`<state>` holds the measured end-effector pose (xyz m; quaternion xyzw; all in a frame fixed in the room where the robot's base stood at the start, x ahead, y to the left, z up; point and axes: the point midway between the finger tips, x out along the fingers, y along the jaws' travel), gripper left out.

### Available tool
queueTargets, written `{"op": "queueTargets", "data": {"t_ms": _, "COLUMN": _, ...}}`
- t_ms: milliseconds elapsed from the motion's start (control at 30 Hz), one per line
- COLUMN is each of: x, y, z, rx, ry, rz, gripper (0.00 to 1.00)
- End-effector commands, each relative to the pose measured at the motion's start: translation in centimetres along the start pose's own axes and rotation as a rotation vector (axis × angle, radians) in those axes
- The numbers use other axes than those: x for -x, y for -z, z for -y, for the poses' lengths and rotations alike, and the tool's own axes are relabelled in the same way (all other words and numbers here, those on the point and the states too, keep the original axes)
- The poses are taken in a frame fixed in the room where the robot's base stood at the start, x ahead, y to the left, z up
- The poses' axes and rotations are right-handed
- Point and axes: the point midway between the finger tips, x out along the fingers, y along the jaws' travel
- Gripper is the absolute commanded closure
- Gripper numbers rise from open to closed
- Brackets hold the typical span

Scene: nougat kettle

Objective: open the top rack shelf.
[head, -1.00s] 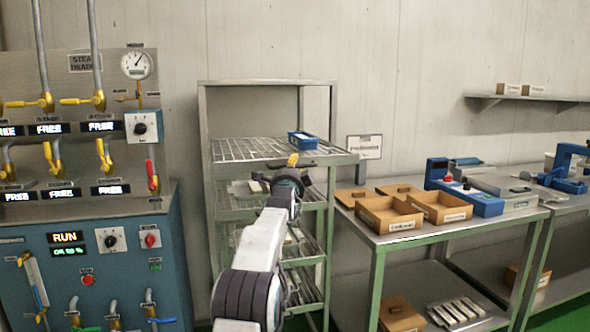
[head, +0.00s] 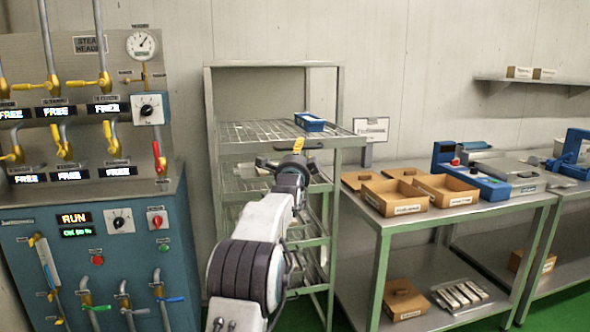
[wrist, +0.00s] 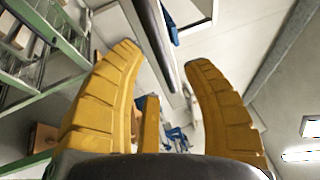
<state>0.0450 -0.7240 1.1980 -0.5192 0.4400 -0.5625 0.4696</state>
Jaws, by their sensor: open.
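The top rack shelf (head: 250,133) is a wire-mesh tray in the upper part of the green-grey metal rack (head: 208,105). Its front rail juts a little out past the rack's right post. A blue box (head: 310,123) lies on it near the right. My gripper (head: 298,146) is at the shelf's front edge, in front of the rail in the picture. In the wrist view, its yellow fingers (wrist: 165,70) are spread wide. A dark bar (wrist: 153,38) runs between the fingertips; I cannot tell whether it touches them. Nothing is clamped.
More shelves (head: 315,262) sit below in the rack. A steam panel (head: 95,215) with valves stands left. A green-legged table (head: 385,232) with cardboard trays (head: 397,196) stands close to the right. A small sign (head: 370,130) stands beside the shelf's right corner.

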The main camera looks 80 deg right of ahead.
Motion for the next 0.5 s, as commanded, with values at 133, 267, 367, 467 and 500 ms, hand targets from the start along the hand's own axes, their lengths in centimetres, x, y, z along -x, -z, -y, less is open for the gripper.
{"op": "queueTargets", "data": {"t_ms": 133, "x": 1.6, "y": 0.0, "z": 0.0, "rx": 0.0, "ry": -0.001, "rz": 0.0, "gripper": 0.55}}
{"op": "queueTargets", "data": {"t_ms": 267, "x": 3.0, "y": 0.0, "z": 0.1, "rx": 0.0, "ry": 0.0, "rz": 0.0, "gripper": 0.55}}
{"op": "queueTargets", "data": {"t_ms": 367, "x": 4.1, "y": 0.0, "z": 0.0, "rx": 0.0, "ry": -0.001, "rz": 0.001, "gripper": 0.55}}
{"op": "queueTargets", "data": {"t_ms": 467, "x": 5.2, "y": -0.1, "z": 0.0, "rx": 0.0, "ry": -0.001, "rz": 0.001, "gripper": 0.55}}
{"op": "queueTargets", "data": {"t_ms": 500, "x": 5.6, "y": -0.1, "z": 0.0, "rx": 0.0, "ry": -0.001, "rz": 0.001, "gripper": 0.55}}
